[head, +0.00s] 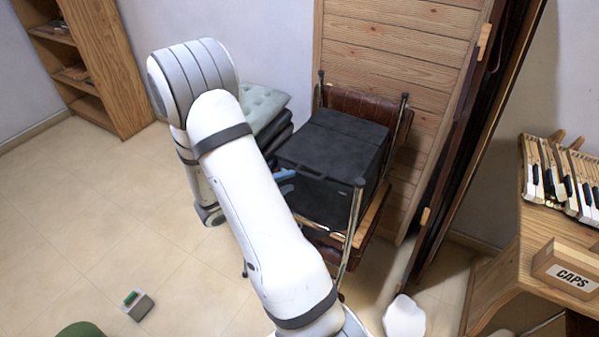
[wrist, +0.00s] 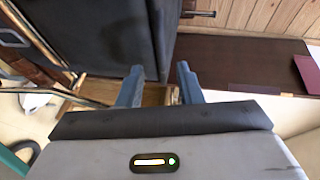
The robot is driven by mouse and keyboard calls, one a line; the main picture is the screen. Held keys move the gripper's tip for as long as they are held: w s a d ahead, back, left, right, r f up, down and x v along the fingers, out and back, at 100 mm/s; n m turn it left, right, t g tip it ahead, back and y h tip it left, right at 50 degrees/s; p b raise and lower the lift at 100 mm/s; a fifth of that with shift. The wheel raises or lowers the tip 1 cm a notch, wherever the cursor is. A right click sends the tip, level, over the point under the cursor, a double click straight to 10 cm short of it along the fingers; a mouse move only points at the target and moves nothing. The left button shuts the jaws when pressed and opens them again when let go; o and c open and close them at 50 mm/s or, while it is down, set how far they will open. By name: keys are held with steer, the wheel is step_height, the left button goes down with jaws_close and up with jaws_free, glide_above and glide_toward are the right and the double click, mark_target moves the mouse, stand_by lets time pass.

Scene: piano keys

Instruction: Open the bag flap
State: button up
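The black, box-shaped bag (head: 338,145) sits on a brown leather chair with metal posts in the head view. Its top looks closed, lying flat. In the wrist view a dark surface of the bag (wrist: 95,35) fills the upper left. My gripper (wrist: 159,75) shows two blue fingers standing apart with nothing between them. They are close to the lower edge of the bag in that view; I cannot tell whether they touch it. In the head view one blue finger (head: 284,175) shows at the bag's left side, and my arm hides the rest of the gripper.
The chair (head: 350,104) stands before a wooden panel (head: 400,45). Dark cushions with a pale green one (head: 262,105) on top are left of the bag. A desk (head: 535,230) with piano keys and a CAPS box (head: 568,270) stands right. The left floor is mostly clear.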

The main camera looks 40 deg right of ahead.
mark_target(307, 174)
steer(key=x, duration=0.7)
steer(key=shift+s+d+p, duration=0.15)
steer(key=shift+d+p, duration=0.15)
steer(key=shift+d, duration=0.1)
jaws_close()
